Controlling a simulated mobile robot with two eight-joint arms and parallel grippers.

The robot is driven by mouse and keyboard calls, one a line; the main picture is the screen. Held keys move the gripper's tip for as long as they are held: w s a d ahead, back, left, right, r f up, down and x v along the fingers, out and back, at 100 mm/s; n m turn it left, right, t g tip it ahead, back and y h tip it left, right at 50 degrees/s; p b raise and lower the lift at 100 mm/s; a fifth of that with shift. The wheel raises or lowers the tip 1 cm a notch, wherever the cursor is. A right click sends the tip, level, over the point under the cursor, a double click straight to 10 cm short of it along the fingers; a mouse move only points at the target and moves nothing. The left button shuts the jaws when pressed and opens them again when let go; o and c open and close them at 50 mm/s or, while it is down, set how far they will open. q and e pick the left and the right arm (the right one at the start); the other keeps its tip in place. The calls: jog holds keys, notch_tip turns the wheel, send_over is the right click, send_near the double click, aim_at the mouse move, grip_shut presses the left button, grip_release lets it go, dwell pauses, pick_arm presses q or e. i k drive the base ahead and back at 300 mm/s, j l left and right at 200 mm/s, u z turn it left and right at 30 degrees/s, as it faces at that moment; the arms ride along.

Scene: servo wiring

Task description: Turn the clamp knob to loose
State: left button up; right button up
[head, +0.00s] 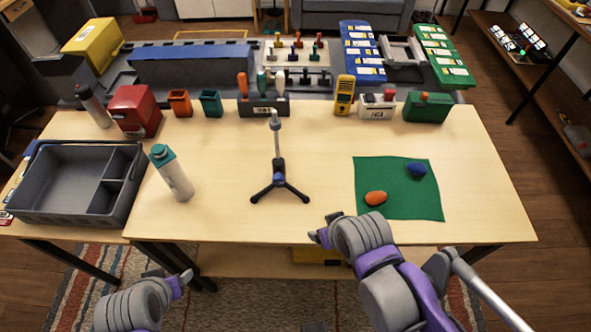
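A black tripod stand (279,188) with a thin upright grey pole (277,145) stands in the middle of the wooden table. A small grey head (275,119) tops the pole. A dark collar with a bluish part sits low on the pole, just above the legs. Which part is the clamp knob, and how it is turned, is too small to tell. My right gripper (322,236) is at the table's front edge, in front of and right of the stand. My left gripper (182,280) is low, in front of the table at left. The fingers of both are mostly hidden by the wrists.
A white bottle with a teal cap (173,175) stands left of the pole, beside a grey divided tray (60,220). A green mat (375,169) with an orange and a blue piece lies at right. Several bins and tools line the back. The table around the stand is clear.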

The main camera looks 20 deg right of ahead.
aim_at(278, 179)
jog(key=z, duration=0.5)
jog(key=k+j+z, duration=0.1)
jog(key=j, duration=0.3)
jog(key=k+j, duration=0.25)
jog(key=j, duration=0.15)
jog(key=k+j+z, duration=0.15)
jog(key=j, duration=0.2)
